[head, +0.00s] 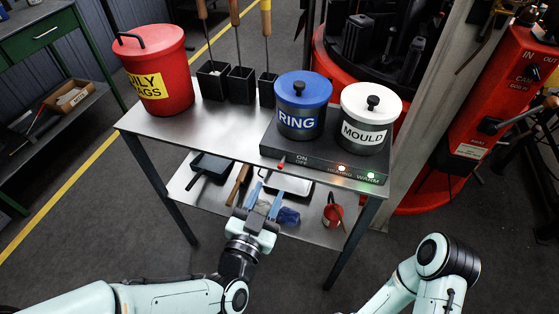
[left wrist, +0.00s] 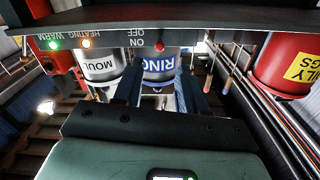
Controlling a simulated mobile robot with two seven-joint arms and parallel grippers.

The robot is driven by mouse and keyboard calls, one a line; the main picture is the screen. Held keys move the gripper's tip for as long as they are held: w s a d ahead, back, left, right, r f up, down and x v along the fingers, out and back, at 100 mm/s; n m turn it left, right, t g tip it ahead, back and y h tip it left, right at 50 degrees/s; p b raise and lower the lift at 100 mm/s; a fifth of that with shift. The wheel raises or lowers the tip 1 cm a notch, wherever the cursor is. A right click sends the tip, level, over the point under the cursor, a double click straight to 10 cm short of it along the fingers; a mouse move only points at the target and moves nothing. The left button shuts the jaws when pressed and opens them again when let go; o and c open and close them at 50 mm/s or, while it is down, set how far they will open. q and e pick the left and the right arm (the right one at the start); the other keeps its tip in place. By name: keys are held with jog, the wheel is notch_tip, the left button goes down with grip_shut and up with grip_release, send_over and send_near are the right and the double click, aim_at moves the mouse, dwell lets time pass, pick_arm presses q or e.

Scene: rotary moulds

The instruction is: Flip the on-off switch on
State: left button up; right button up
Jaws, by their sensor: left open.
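The on-off switch (head: 281,164) is a small red-tipped lever on the front of a dark heater box (head: 322,162), left of its ON and OFF labels. In the left wrist view, where the labels are upside down, the red tip (left wrist: 159,46) shows beyond my fingers. My left gripper (head: 264,198) is open and empty, in front of and below the switch, apart from it. Its two fingers (left wrist: 158,90) also show in the left wrist view. Which way the lever is tilted is too small to tell. My right arm shows at lower right, but its gripper is out of view.
A blue-lidded RING pot (head: 300,121) and a white-lidded MOULD pot (head: 365,130) stand on the box. HEATING (head: 341,168) and WARM (head: 371,176) lamps are lit. A red rags bin (head: 170,75) and dark tool holders stand left. A lower shelf (head: 320,236) holds trays and tools.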

aim_at(280, 168)
pick_arm(q)
jog(key=x, duration=0.8)
jog(key=shift+w+d+f, duration=0.1)
jog(key=shift+w, duration=0.15)
grip_shut()
